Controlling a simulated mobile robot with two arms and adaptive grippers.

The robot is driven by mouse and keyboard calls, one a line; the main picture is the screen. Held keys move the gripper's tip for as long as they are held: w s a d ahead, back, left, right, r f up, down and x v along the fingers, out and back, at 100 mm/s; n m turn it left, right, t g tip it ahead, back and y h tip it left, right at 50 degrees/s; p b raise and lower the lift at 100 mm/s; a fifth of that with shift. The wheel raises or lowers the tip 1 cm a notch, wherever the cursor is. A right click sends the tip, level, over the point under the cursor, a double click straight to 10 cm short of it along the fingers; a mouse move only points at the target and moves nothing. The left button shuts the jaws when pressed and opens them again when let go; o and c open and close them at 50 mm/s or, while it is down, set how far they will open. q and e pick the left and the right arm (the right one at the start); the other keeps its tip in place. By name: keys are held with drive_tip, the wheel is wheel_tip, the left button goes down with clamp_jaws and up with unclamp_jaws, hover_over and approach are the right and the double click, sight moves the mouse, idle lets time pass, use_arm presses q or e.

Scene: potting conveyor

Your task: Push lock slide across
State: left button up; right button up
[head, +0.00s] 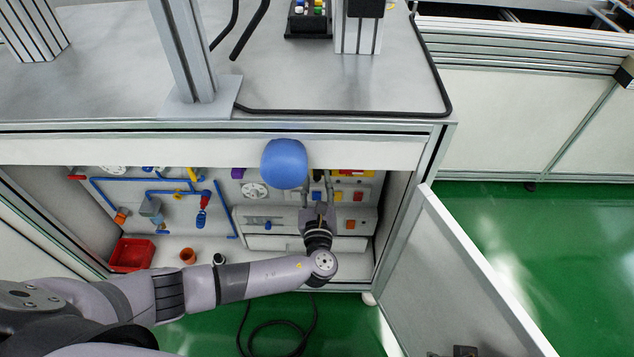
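My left gripper (317,183) reaches into the open cabinet under the worktop, its fingers pointing at the back panel. The two fingers look apart, with nothing seen between them. A lock slide cannot be made out for certain. Small coloured parts sit on the back panel near the gripper, including a yellow-and-red piece (355,173) and an orange block (350,225). A large rounded blue object (284,164) is just left of the fingers and hides part of the panel. My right gripper is not in view.
The cabinet door (450,270) stands open at the right. A red bin (132,254) and an orange pot (188,256) are on the cabinet floor at left. Blue pipes (130,181) run along the panel. A black cable (275,325) lies on the green floor.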

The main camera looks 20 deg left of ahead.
use_arm(q)
clamp_jaws()
idle(0.6)
